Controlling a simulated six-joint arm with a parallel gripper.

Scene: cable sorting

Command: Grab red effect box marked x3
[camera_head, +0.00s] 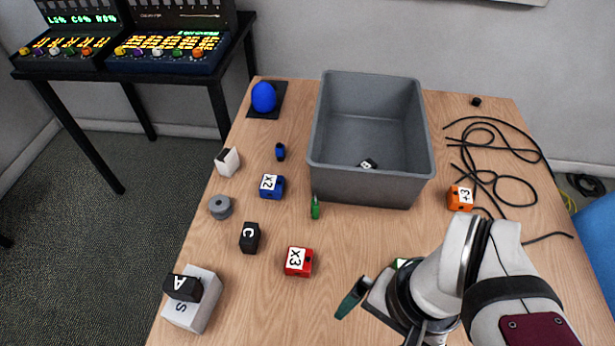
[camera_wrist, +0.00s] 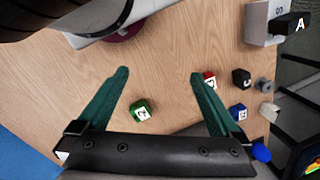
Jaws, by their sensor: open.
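The red box marked x3 (camera_head: 298,261) sits on the wooden table, left of my gripper (camera_head: 358,292) in the head view. In the wrist view the red box (camera_wrist: 209,78) shows just outside the right-hand finger, partly hidden by it. My gripper (camera_wrist: 158,75) is open with nothing between its two green fingers at their tips. In the head view my arm hides part of the gripper.
A green marked box (camera_wrist: 142,109) lies in view between the fingers. A black C block (camera_head: 250,238), a blue x2 box (camera_head: 271,187) and a small green piece (camera_head: 315,207) lie near the red box. A grey bin (camera_head: 365,188) stands behind. Cables (camera_head: 500,165) lie right.

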